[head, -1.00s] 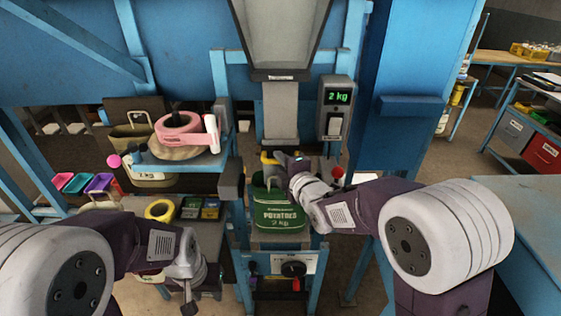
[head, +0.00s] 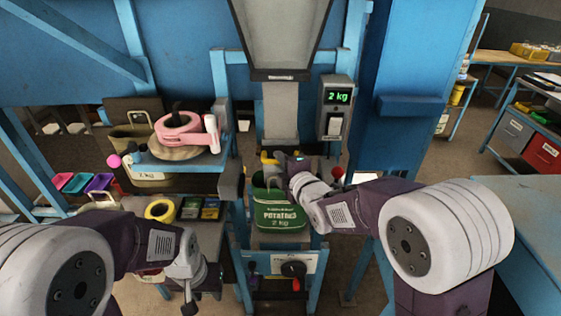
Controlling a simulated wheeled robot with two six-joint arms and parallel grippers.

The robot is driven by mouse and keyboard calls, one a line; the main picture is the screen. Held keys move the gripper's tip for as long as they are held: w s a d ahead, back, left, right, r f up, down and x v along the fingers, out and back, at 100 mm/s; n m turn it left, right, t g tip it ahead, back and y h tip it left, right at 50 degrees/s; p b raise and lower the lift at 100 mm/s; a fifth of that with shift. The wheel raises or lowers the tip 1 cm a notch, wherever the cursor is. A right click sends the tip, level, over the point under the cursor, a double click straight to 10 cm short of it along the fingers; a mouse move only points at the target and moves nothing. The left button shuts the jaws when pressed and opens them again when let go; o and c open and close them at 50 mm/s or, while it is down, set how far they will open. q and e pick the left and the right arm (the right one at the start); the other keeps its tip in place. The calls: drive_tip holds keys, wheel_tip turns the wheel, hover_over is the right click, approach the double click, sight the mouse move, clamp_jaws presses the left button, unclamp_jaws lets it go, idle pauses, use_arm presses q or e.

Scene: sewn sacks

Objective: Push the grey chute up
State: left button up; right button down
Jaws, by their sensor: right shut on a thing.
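The grey chute (head: 281,112) hangs upright under the big grey hopper (head: 281,35). A green sack (head: 280,213) marked potatoes, 2 kg, stands below it. My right gripper (head: 287,157) comes in from the right at the chute's lower end, above the sack, and is shut; its fingertips are small and partly hidden, but they appear to be on the chute. My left gripper (head: 190,301) points down at the lower left, away from the chute; its fingers are too small to tell whether they are open.
A display (head: 338,97) reading 2 kg is right of the chute. A blue post stands further right. Left are a pink tool (head: 183,128) on a shelf, a yellow ring (head: 159,208) and coloured trays (head: 77,182). A panel with a black knob (head: 293,269) is under the sack.

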wheel_tip(320, 180, up, 16)
drive_tip(key=p, duration=0.7)
drive_tip(key=shift+r, duration=0.5)
drive_tip(key=c, duration=1.5)
unclamp_jaws()
drive_tip(key=shift+o, duration=0.5)
drive_tip(key=shift+f, duration=0.2)
